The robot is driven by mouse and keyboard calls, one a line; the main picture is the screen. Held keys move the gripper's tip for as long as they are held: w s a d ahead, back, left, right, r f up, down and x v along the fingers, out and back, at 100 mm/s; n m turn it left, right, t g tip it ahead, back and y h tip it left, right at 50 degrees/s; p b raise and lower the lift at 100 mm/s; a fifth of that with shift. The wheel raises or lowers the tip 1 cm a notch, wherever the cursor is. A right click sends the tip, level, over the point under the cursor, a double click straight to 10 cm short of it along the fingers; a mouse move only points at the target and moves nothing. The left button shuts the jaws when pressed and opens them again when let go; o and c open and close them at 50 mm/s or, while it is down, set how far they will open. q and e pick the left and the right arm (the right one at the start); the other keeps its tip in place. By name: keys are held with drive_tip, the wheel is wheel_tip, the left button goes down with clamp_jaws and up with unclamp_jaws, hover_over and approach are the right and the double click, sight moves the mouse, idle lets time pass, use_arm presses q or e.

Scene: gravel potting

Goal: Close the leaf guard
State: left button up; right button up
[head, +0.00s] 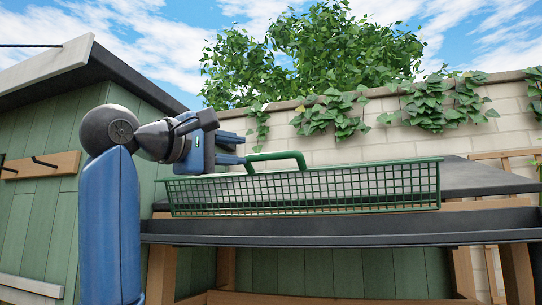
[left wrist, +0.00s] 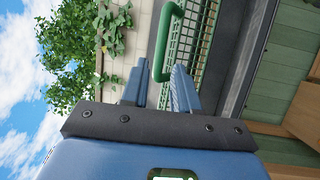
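The leaf guard (head: 330,190) is a long green-framed wire mesh piece above the dark bench edge, with a green bar handle (head: 302,156) on its upper side. In the left wrist view the mesh (left wrist: 200,40) and the handle (left wrist: 160,62) show ahead of my fingers. My left gripper (head: 243,149) is at the left end of the handle, fingers apart. In the left wrist view the near bend of the handle lies between or just beyond the fingertips; I cannot tell whether they touch it. My right gripper is not in view.
The dark bench top (head: 480,178) and its dark front edge (head: 340,226) run under the guard. A green shed (head: 40,220) stands at left. A pale block wall (head: 300,140) with ivy is behind. The air above the guard is clear.

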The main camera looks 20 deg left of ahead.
sight(268, 154)
use_arm(q)
drive_tip(key=p+x, duration=0.1)
drive_tip(key=x, duration=0.2)
drive_tip(key=p+x, duration=0.2)
drive_tip(key=x, duration=0.1)
drive_tip(key=p+x, duration=0.1)
drive_tip(key=x, duration=0.1)
drive_tip(key=shift+w+a, duration=0.1)
drive_tip(key=shift+w, duration=0.4)
drive_tip(key=shift+w+d+r+p, duration=0.25)
drive_tip(key=shift+w+d+p, duration=0.4)
drive_tip(key=shift+p, duration=0.25)
drive_tip(key=shift+w+a+f, duration=0.1)
drive_tip(key=shift+w+f, duration=0.05)
drive_tip(key=shift+w, duration=0.3)
drive_tip(key=shift+s, duration=0.1)
clamp_jaws()
